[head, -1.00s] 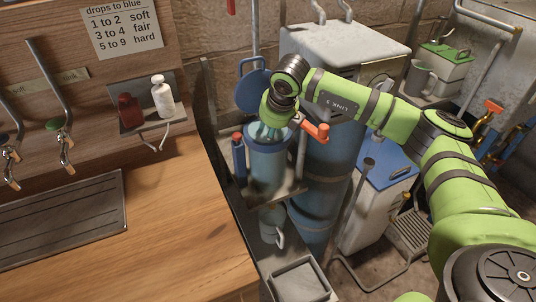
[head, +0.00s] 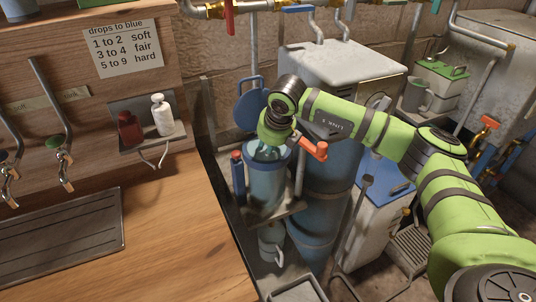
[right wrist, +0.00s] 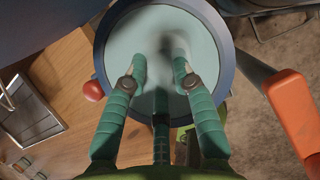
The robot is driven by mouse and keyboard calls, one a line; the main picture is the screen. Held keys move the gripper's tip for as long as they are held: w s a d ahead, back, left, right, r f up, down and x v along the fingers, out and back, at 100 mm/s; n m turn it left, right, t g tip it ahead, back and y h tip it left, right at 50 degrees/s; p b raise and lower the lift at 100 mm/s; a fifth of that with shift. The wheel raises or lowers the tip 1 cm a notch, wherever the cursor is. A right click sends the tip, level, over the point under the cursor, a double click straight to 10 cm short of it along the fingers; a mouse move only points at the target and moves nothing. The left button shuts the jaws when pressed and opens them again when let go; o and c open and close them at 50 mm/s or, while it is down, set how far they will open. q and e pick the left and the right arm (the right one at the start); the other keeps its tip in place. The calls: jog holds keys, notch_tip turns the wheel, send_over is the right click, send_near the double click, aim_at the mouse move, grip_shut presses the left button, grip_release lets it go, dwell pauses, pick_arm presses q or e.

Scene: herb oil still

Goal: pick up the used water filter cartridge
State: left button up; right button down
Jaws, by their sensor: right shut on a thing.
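My right gripper (head: 266,150) points down into the open top of a translucent blue filter housing (head: 268,188) beside the wooden counter. In the right wrist view the housing's dark blue rim (right wrist: 103,48) rings a pale round interior. The teal fingers of my right gripper (right wrist: 160,74) reach inside the rim, a narrow gap apart. They are shut on a pale part of the used water filter cartridge (right wrist: 160,80), blurred between the fingertips. The rest of the cartridge is hard to tell from the pale interior. My left gripper is not in view.
An orange-red handle (head: 314,149) is close to the gripper's right. A blue round lid or wrench (head: 250,108) hangs behind the housing. A tall blue tank (head: 322,205) stands to the right. The wooden counter (head: 170,245) has bare room at left. A small shelf (head: 150,135) holds two bottles.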

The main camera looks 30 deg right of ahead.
notch_tip(320, 180, up, 23)
jog(key=p, duration=0.3)
dwell(0.6)
